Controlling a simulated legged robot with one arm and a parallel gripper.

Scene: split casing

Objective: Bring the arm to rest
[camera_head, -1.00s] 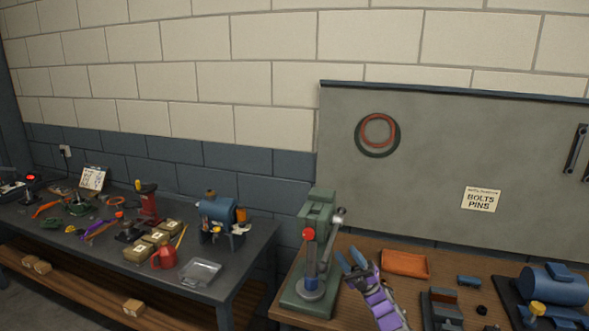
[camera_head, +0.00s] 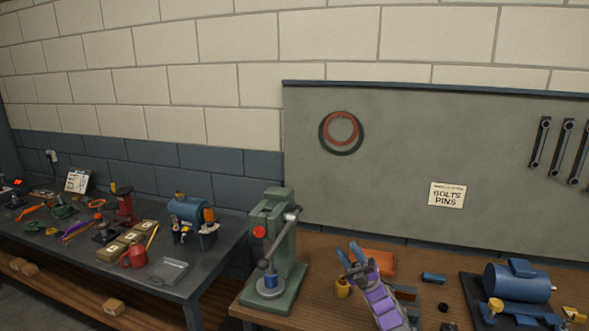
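My gripper (camera_head: 350,254) shows in the head view with its two blue fingers pointing up and apart. Nothing shows between them. My purple and grey arm (camera_head: 382,302) rises from the bottom edge over the wooden bench (camera_head: 330,254). The gripper stands right of the green press (camera_head: 276,250), apart from it in the picture. It partly covers the orange tray (camera_head: 379,262). A yellow cup-like part (camera_head: 342,287) shows just below the fingers; I cannot tell how far it is from them.
A blue motor-like casing (camera_head: 517,282) sits on a dark base at the right of the bench. Wrenches (camera_head: 565,145) hang on the grey board (camera_head: 400,140). A dark table (camera_head: 215,262) at left holds a red can (camera_head: 133,257), boxes and tools.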

